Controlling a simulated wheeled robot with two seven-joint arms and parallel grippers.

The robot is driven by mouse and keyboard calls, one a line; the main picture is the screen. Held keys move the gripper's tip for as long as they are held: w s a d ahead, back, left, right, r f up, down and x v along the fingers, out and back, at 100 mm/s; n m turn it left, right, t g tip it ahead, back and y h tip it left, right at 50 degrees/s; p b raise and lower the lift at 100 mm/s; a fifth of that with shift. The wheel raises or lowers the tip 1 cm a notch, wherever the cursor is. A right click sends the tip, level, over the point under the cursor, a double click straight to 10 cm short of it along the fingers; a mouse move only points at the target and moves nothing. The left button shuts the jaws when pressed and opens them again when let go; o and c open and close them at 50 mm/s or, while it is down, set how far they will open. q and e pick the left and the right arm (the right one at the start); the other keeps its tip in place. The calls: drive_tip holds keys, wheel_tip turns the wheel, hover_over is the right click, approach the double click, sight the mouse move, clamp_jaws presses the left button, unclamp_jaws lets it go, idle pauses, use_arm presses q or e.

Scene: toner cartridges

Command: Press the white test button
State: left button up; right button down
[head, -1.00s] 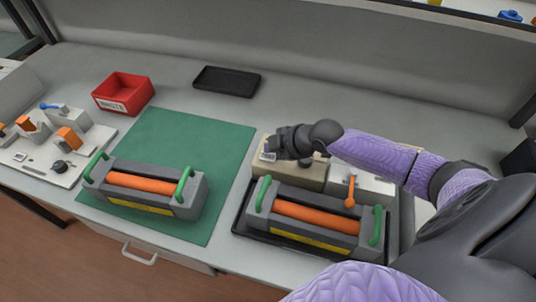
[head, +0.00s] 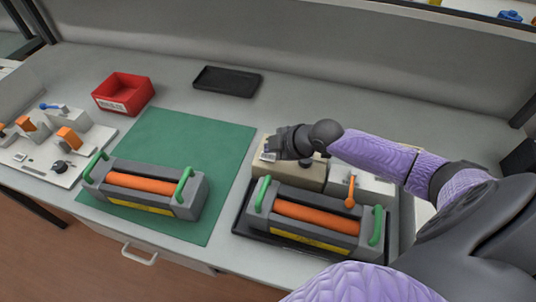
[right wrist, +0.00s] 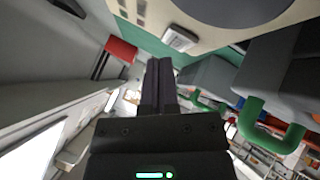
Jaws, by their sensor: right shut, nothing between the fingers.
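A beige box (head: 305,176) stands behind the right-hand cartridge unit. A small white rectangular piece (head: 268,156), which looks like the test button, is at its left end. It also shows in the right wrist view (right wrist: 180,38), on the beige face. My right gripper (head: 273,148) is over the left end of the box, close to the white piece. In the right wrist view its dark fingers (right wrist: 158,66) are together and empty, with the tips just below and left of the white piece. I cannot tell whether they touch it. My left gripper is not in view.
A grey cartridge unit with green handles (head: 313,229) sits in a black tray in front of the box. A similar unit (head: 143,186) is on the green mat (head: 205,137). An orange lever (head: 350,192) stands right of the box. A red bin (head: 124,94) and black tray (head: 228,82) are behind.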

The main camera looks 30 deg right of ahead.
sight(271, 157)
drive_tip(key=shift+f, duration=0.1)
idle(0.3)
drive_tip(key=shift+f+b, duration=0.3)
drive_tip(key=shift+f, duration=0.05)
drive_tip(key=shift+f+b, duration=0.3)
drive_tip(key=shift+f, duration=0.1)
idle(0.4)
drive_tip(key=shift+r, duration=0.1)
drive_tip(key=shift+r+p, duration=0.75)
wheel_tip(271, 157, up, 5)
drive_tip(key=p, duration=0.4)
drive_tip(key=shift+r+p, duration=0.1)
drive_tip(key=shift+p, duration=0.2)
